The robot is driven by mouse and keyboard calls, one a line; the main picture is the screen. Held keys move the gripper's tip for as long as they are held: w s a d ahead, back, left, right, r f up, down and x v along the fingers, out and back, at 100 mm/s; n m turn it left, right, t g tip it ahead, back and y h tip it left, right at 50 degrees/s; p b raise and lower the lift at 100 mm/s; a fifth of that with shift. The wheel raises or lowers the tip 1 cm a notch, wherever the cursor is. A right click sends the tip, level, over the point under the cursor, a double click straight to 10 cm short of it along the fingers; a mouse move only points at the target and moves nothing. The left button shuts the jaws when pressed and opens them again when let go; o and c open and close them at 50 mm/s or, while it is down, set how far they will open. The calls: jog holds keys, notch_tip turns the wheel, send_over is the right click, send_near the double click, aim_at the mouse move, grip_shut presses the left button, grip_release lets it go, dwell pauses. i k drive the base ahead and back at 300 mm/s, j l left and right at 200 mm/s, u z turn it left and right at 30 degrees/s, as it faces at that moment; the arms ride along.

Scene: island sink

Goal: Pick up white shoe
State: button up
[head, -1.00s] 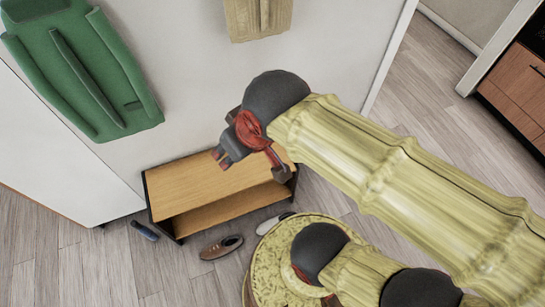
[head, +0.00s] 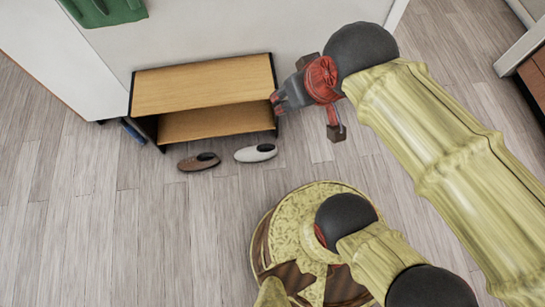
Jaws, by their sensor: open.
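The white shoe (head: 256,153) lies on the wooden floor in front of the low bench, just right of a brown shoe. It is fully in view, and nothing touches it except the floor. My gripper (head: 277,102) is up and to the right of the shoe in the head view, by the right end of the bench. It points left, is open and holds nothing. It is apart from the shoe.
A wooden bench with a lower shelf (head: 202,88) stands against the wall. A brown shoe (head: 199,162) lies left of the white one, and a dark blue item (head: 133,131) lies by the bench's left end.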

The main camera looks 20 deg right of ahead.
aim_at(264, 151)
jog(key=l+u, duration=0.1)
jog(key=u, duration=0.2)
jog(key=l+u, duration=0.15)
jog(key=u, duration=0.2)
jog(key=l+u, duration=0.15)
jog(key=l, duration=0.25)
jog(key=k+l+u, duration=0.1)
jog(key=l, duration=0.3)
jog(key=k+l+u, duration=0.15)
jog(key=l, duration=0.25)
jog(key=k+l+u, duration=0.1)
jog(key=l, duration=0.3)
jog(key=k+l+u, duration=0.15)
jog(key=l, duration=0.2)
jog(key=k+l, duration=0.15)
jog(key=l, duration=0.15)
jog(key=k+l, duration=0.15)
jog(key=l, duration=0.15)
